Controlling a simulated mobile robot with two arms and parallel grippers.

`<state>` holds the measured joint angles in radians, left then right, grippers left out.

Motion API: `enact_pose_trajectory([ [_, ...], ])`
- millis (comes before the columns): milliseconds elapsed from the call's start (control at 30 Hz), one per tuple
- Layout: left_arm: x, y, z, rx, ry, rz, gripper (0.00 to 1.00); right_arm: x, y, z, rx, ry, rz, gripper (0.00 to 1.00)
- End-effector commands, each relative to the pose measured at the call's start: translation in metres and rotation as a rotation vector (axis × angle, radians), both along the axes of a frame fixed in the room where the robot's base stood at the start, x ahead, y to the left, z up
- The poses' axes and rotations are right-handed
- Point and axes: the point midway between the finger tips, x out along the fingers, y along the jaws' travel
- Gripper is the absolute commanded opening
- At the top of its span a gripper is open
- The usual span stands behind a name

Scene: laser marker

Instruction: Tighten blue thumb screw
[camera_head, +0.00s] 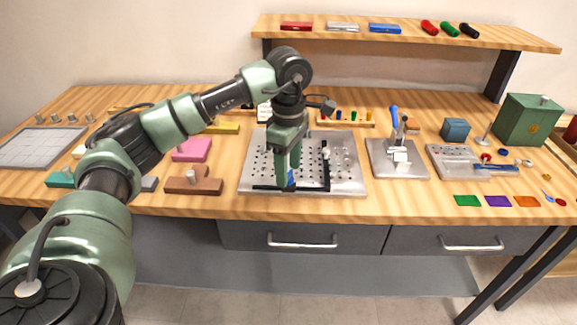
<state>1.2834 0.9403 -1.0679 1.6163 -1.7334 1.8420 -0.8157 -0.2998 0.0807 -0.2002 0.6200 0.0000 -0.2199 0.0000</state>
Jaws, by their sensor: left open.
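A perforated metal plate (350,175) lies at the middle of the workbench, with a black L-shaped rail along its front and right side. A small blue part (291,178), which looks like the blue thumb screw, shows near the front of the plate just above the rail. My left gripper (287,174) points down over the plate, its fingertips at the blue part. It is open. The fingers partly hide the blue part, and I cannot tell whether they touch it. My right gripper is not in view.
A small press with a blue handle (394,118) stands right of the plate. A brown block (194,186) and a pink block (191,149) lie left of it. A green box (527,120) stands far right. A shelf (400,35) spans the back.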

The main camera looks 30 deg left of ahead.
Motion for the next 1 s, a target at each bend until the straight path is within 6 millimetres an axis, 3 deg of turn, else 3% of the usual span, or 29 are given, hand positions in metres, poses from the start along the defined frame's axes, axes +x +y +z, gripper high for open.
enact_pose_trajectory([
  [500,0.001,0.000,0.071,-0.001,-0.003,0.001,0.53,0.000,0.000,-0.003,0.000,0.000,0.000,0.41],
  [867,0.000,0.001,0.078,-0.001,-0.001,0.001,0.53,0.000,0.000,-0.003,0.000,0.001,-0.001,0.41],
  [933,0.000,0.001,0.078,-0.001,-0.003,0.008,0.33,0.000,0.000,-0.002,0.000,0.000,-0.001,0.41],
  [1000,0.002,0.001,0.079,-0.002,-0.011,0.049,0.29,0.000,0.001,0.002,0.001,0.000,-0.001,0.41],
])
